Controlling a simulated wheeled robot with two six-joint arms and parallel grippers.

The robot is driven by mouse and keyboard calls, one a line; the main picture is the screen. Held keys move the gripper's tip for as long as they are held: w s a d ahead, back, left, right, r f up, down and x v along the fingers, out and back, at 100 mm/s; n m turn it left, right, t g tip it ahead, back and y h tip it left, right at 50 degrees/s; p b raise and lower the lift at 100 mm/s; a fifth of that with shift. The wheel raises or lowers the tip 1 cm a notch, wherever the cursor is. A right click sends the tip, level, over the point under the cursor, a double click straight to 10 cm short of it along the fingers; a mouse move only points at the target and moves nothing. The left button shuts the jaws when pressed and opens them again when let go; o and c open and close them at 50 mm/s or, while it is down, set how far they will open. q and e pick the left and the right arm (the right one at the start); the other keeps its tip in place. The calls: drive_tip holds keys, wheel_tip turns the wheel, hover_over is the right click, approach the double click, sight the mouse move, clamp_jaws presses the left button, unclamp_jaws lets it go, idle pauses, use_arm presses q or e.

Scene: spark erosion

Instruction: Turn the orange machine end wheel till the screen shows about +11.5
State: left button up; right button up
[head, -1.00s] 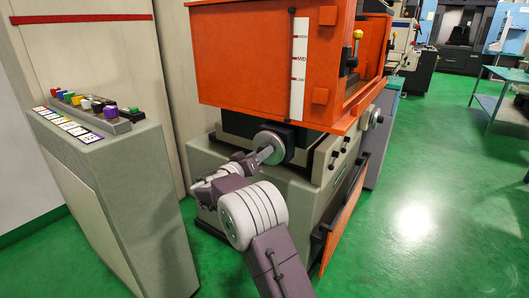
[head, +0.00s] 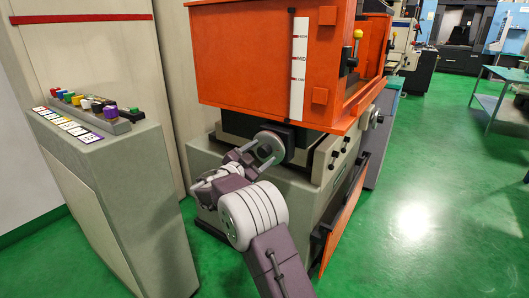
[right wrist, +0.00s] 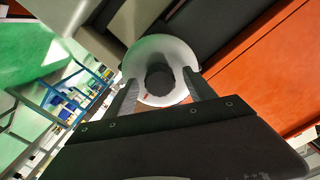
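The end wheel (head: 276,141) is a pale disc with a dark hub on the near end of the orange machine (head: 245,60). In the right wrist view the wheel (right wrist: 150,47) faces the camera, with a small red mark on its lower rim. My right gripper (head: 260,153) is at the wheel. In the wrist view its fingers (right wrist: 161,80) are apart, one on each side of the dark hub, with no clear grip. Whether the fingertips touch the wheel I cannot tell. No screen with a number is in view. My left gripper is not in view.
A grey console (head: 110,150) with coloured knobs and cards stands at the left. A white scale strip (head: 299,70) marks the orange front. An orange panel (head: 343,215) hangs low on the machine's right side. The green floor (head: 425,190) at right is clear.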

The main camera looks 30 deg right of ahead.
idle(0.3)
drive_tip(key=shift+a+f+b, duration=0.15)
drive_tip(key=shift+a+b, duration=0.1)
drive_tip(key=shift+b, duration=0.2)
drive_tip(key=b+v, duration=0.4)
drive_tip(key=shift+s+f, duration=0.1)
drive_tip(key=b, duration=0.4)
approach(261, 154)
drive_tip(key=shift+d+r, duration=0.25)
